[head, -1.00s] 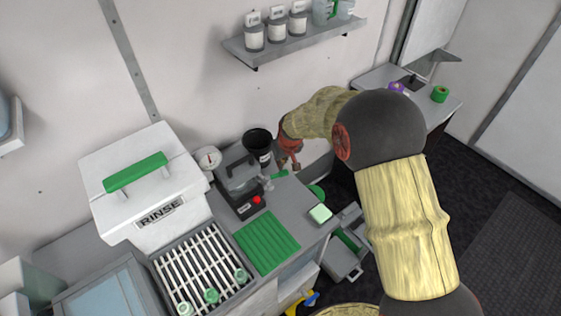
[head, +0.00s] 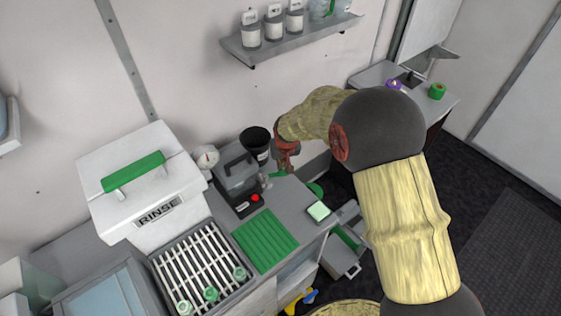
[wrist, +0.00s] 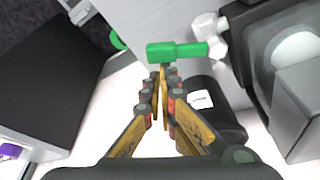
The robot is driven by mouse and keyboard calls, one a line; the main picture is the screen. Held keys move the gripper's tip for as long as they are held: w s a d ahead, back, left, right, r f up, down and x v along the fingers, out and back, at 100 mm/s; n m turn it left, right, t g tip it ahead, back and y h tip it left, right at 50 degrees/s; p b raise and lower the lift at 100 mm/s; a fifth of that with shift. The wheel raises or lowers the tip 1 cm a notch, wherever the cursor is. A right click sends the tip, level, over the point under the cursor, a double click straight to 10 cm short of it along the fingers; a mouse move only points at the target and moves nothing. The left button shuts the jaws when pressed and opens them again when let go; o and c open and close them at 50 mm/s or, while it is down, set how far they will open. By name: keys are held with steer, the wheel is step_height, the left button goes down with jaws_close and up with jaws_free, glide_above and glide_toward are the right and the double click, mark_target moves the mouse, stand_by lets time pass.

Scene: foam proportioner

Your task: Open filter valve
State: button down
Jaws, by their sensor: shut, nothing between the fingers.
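The filter valve has a green bar handle (wrist: 177,52) joined to a white pipe fitting (wrist: 209,27) in the wrist view. In the head view the green handle (head: 279,174) shows small at the right side of the dark foam unit (head: 238,182). My gripper (wrist: 166,72) is shut and empty. Its fingertips lie right by the handle's lower edge in the wrist view; I cannot tell whether they touch it. In the head view my gripper (head: 269,178) is beside the unit, below the black funnel (head: 255,140), and its fingertips are hard to make out.
The white RINSE box (head: 140,185) and a grate (head: 203,272) are to the left. A wall shelf (head: 290,36) with jars is above.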

steer(key=s+m+b, duration=0.1)
steer(key=s+m+h+b, duration=0.1)
steer(key=b, duration=0.1)
steer(key=d+m+b, duration=0.1)
steer(key=m, duration=0.1)
steer(key=shift+s+f+b, duration=0.3)
steer(key=shift+s+b, duration=0.1)
steer(key=s+m+h+b, duration=0.1)
steer(key=m+b, duration=0.2)
steer(key=shift+s, duration=0.4)
steer(key=s+m+b, duration=0.1)
steer(key=m+g+h, duration=0.1)
steer(key=m, duration=0.1)
steer(key=s+m+b, duration=0.1)
steer(key=shift+s+a+r+b, duration=0.25)
steer(key=shift+s+a+b, duration=0.05)
steer(key=shift+a+b, duration=0.05)
steer(key=shift+s+a, duration=0.15)
steer(key=shift+s, duration=0.25)
steer(key=w+d, duration=0.2)
steer(key=d, duration=0.1)
steer(key=shift+w+d+r, duration=0.15)
steer(key=shift+w+r, duration=0.05)
steer(key=shift+r, duration=0.15)
steer(key=p+v, duration=0.2)
steer(key=v, duration=0.7)
steer(key=shift+a, duration=0.4)
steer(key=shift+w+r, duration=0.15)
